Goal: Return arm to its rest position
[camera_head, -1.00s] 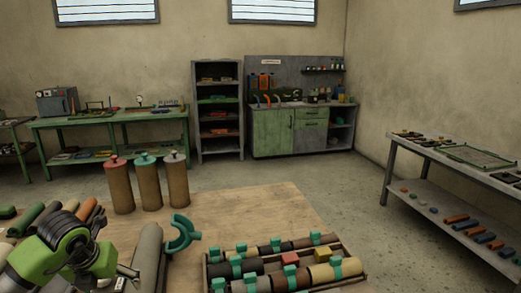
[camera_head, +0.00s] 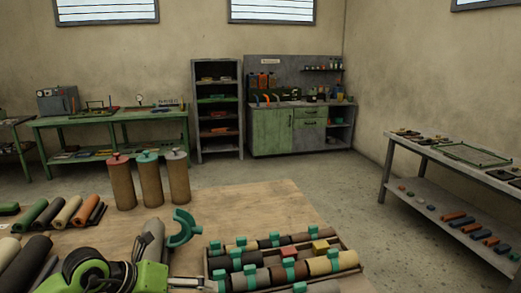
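One of my arms, green and black (camera_head: 88,270), lies low across the bottom left of the head view, over the near part of the wooden table (camera_head: 245,205). It seems to be the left arm. Its fingertips are not clear among the dark parts near the grey roll (camera_head: 154,232), so I cannot tell whether that gripper is open, shut or holding anything. My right gripper is not in view.
A teal U-shaped holder (camera_head: 184,229) stands beside the grey roll. A tray (camera_head: 357,263) of banded rolls lies to its right. Three upright capped rolls (camera_head: 150,182) stand behind. Several loose rolls (camera_head: 68,211) lie at left. The table's far right is clear.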

